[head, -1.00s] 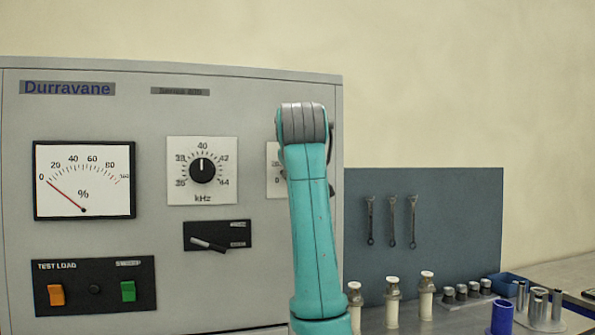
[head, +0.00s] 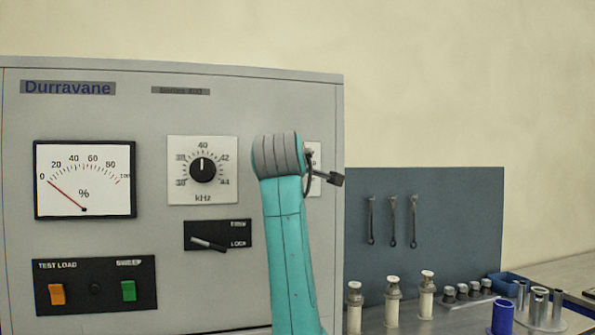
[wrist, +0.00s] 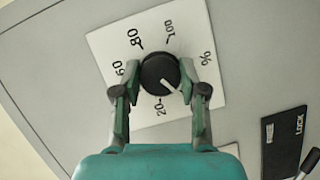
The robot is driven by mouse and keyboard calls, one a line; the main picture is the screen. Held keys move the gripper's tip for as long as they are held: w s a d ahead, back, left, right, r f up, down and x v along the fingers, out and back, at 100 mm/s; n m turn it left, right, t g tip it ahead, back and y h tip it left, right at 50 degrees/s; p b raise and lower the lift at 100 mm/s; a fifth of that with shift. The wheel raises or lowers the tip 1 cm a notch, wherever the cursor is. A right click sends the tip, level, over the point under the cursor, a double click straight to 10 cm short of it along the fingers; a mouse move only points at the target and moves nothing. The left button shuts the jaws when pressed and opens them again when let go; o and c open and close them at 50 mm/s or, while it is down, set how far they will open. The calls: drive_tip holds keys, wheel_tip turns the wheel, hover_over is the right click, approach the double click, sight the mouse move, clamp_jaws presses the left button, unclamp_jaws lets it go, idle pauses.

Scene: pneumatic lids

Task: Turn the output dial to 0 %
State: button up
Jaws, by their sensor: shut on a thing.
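In the wrist view the output dial is a round black knob (wrist: 158,72) on a white plate (wrist: 105,42) marked in per cent. My gripper (wrist: 160,82) is shut on the knob, one finger on either side. The knob's white pointer line points to the lower right, past the 20 mark, towards the right finger. The 0 mark does not show and seems hidden by that finger. In the head view my arm covers the dial; only the right edge of its plate (head: 315,183) shows.
The per cent meter (head: 84,180) has its needle by 0. The kHz dial (head: 202,170), the lock lever (head: 208,243) and the orange and green switches (head: 92,285) share the panel. Posts and cylinders (head: 393,302) stand on the bench to the right, below hanging wrenches.

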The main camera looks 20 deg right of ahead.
idle(0.3)
drive_tip(key=o, duration=1.1)
drive_tip(key=shift+o, duration=0.2)
drive_tip(key=v, duration=1.2)
drive_tip(key=shift+f, duration=0.15)
